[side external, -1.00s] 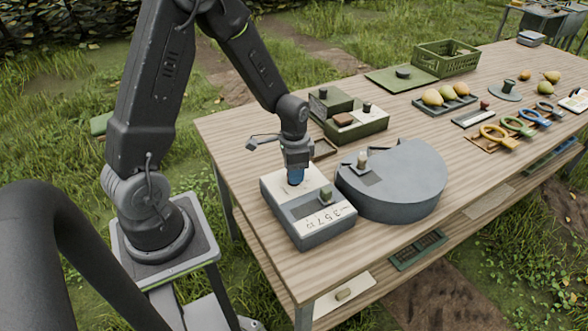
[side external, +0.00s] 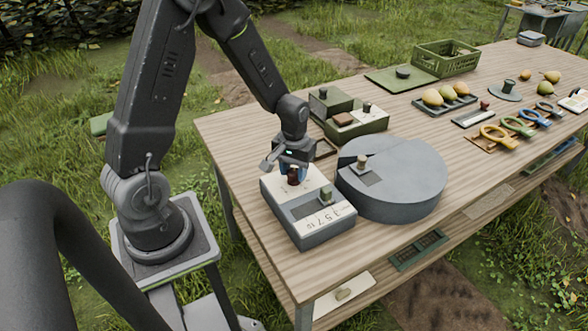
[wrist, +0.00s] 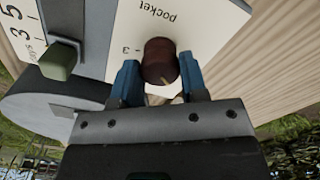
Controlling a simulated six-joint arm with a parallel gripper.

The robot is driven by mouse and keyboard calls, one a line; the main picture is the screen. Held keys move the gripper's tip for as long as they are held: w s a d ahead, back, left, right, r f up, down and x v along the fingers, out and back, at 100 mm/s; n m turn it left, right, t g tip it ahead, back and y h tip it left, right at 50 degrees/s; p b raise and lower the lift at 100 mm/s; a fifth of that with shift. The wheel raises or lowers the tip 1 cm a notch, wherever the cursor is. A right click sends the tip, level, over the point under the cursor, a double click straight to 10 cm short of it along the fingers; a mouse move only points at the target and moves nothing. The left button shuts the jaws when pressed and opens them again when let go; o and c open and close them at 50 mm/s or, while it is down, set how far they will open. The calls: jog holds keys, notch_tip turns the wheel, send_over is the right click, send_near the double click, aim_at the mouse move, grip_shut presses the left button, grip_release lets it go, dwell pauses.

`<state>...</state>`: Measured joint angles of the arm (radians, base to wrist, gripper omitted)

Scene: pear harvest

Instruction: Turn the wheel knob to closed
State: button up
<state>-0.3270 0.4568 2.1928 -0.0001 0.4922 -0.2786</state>
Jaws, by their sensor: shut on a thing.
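The wheel knob, a dark red-brown round knob (wrist: 160,58), stands on the pale panel of a grey control box (side external: 322,226). In the wrist view the panel reads "pocket", with a "3" beside the knob, and a light mark shows on the knob's near edge. My gripper (wrist: 158,72) has its blue fingers on either side of the knob and is shut on it. In the side view the knob (side external: 293,177) shows just below my gripper (side external: 291,169). No "closed" label is readable.
A green slider knob (side external: 326,194) sits on the same box, by a number scale. A grey round drum (side external: 410,180) with a small post (side external: 362,161) stands right beside the box. A green tray (side external: 372,122) is behind. Pears and coloured rings lie farther right.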

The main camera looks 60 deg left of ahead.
aim_at(294, 171)
jog(key=shift+n, duration=1)
jog(key=o, duration=0.9)
notch_tip(294, 171, up, 14)
jog(key=shift+f, duration=0.1)
